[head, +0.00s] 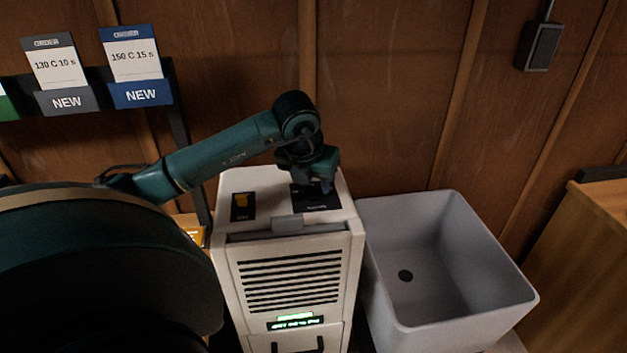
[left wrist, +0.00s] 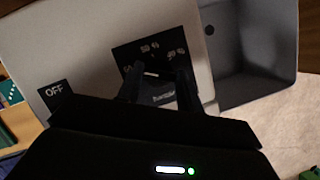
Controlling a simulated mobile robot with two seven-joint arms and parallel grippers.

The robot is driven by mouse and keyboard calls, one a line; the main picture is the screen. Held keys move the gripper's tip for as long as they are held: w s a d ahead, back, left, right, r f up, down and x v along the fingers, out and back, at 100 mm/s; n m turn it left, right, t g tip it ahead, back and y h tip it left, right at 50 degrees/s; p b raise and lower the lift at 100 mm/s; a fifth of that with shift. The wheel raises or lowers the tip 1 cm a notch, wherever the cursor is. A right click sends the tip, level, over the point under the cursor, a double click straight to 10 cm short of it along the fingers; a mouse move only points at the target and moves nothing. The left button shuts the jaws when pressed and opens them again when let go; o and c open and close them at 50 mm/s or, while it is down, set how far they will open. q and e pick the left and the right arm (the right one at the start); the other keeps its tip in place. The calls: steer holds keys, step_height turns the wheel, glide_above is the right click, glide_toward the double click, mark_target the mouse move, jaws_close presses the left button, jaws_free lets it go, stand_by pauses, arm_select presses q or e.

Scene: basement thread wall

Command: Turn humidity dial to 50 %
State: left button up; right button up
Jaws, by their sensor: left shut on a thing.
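The humidity dial sits on a black plate (head: 312,203) on top of a white cabinet (head: 236,264). In the left wrist view the plate (left wrist: 124,52) carries white percent marks, one reading about 50 % at the top; the others are hard to read. The dark dial (left wrist: 157,88) lies between my two fingers, with a short white line near its top; its exact setting is unclear. My left gripper (head: 322,187) reaches down onto the plate and is shut on the dial, also seen in the left wrist view (left wrist: 159,88). My right gripper is not in view.
A green-lit display (head: 296,321), too blurred to read, is on the cabinet front. A grey sink (head: 446,320) stands close at the right. Order cards (head: 135,60) hang on a rack at the left.

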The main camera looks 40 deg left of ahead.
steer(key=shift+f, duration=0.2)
arm_select(q)
steer(key=shift+b, duration=0.4)
steer(key=shift+a+f+m+b, duration=0.1)
steer(key=shift+f+m+b, duration=0.05)
steer(key=shift+m+b, duration=0.55)
steer(key=shift+a+m+h+b, duration=0.1)
steer(key=shift+m+h+b, duration=0.5)
steer(key=shift+m, duration=0.3)
steer(key=shift+m+h+b, duration=0.4)
steer(key=shift+m+b, duration=0.1)
steer(key=shift+m, duration=0.4)
steer(key=m+h, duration=0.1)
steer(key=m, duration=0.1)
steer(key=shift+m+b, duration=0.3)
steer(key=shift+b, duration=0.05)
steer(key=shift+a+r+m+g+h, duration=0.1)
steer(key=shift+m+g+h, duration=0.2)
steer(key=shift+m, duration=0.75)
steer(key=shift+a+r+m+g+h, duration=0.1)
steer(key=shift+m+h, duration=0.3)
steer(key=shift+m, duration=0.65)
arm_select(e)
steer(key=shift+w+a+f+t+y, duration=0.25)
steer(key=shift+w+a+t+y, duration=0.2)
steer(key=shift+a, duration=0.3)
